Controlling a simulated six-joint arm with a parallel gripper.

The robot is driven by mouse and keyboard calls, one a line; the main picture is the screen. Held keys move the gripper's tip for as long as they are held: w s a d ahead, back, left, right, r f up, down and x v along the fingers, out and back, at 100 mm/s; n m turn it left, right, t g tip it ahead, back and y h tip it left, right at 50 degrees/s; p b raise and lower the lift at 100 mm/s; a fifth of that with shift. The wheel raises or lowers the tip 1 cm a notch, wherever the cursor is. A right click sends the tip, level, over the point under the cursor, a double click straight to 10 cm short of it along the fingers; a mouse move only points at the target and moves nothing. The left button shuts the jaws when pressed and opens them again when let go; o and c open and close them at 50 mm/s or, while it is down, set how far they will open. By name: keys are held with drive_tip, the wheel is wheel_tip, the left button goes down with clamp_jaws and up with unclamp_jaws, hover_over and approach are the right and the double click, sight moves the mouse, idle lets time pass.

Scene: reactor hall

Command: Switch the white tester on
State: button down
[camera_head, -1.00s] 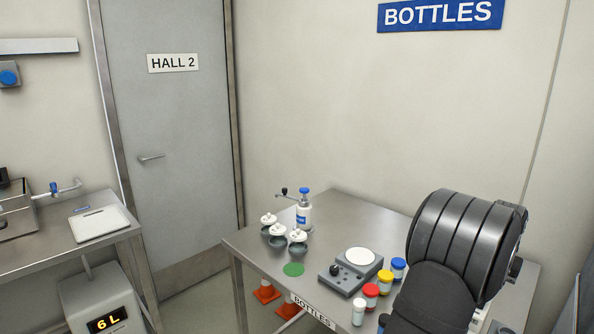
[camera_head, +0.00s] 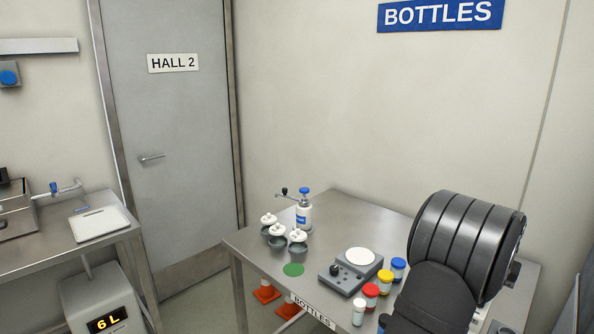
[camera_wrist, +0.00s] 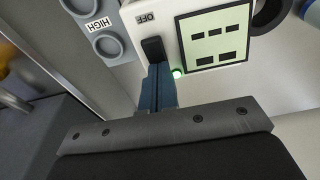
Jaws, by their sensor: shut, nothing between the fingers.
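The white tester (camera_wrist: 177,30) shows at the top of the wrist view, with a pale green screen (camera_wrist: 214,36) bearing dark bars. A black switch (camera_wrist: 153,49) sits on its face below an upside-down OFF label. A small green lamp (camera_wrist: 177,73) beside it glows. My gripper (camera_wrist: 157,70) is shut and empty, its blue-grey fingertips right at the lower end of the switch. They hide part of it, and I cannot tell whether they touch. I do not make out the tester in the head view.
A grey unit (camera_wrist: 87,9) with a HIGH label and round parts adjoins the tester in the wrist view. The bottles table (camera_head: 345,213) carries several coloured-lid jars, a grey device (camera_head: 349,281), lidded pots and a blue-topped bottle (camera_head: 304,213). A scale (camera_head: 99,224) stands left.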

wheel_tip(320, 180, up, 7)
idle(0.8)
drive_tip(key=shift+f, duration=0.15)
wheel_tip(320, 180, down, 7)
drive_tip(key=shift+r, duration=0.15)
idle(0.3)
drive_tip(key=shift+r, duration=0.1)
